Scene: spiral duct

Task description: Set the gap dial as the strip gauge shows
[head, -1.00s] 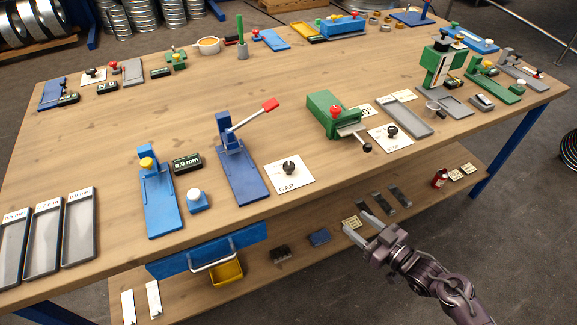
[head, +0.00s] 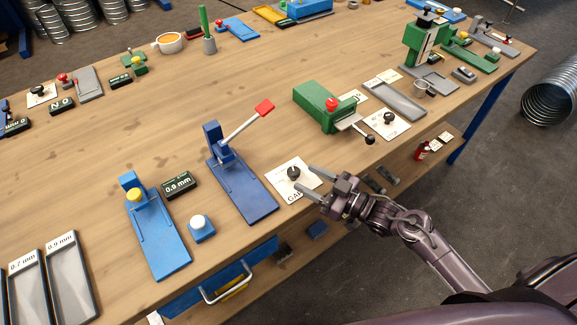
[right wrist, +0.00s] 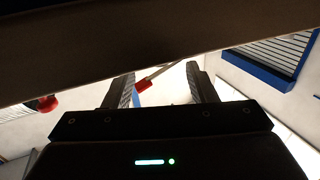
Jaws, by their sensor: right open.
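The gap dial (head: 293,173) is a black knob on a white card marked GAP (head: 284,186), near the table's front edge. The display (head: 179,185) beside the blue strip gauge with a yellow knob (head: 146,220) appears to read 0.9 mm. My right gripper (head: 303,178) is open and empty, its two fingers spread just right of the dial and over the card's right side. I cannot tell whether it touches the dial. In the right wrist view the open fingers (right wrist: 163,80) show, but the dial does not. My left gripper is not in view.
A blue lever press (head: 240,180) with a red handle stands left of the dial. A green machine (head: 318,104) with a red knob stands behind right. Grey trays marked 0.7 mm and 0.9 mm (head: 70,280) lie front left. The table middle is clear.

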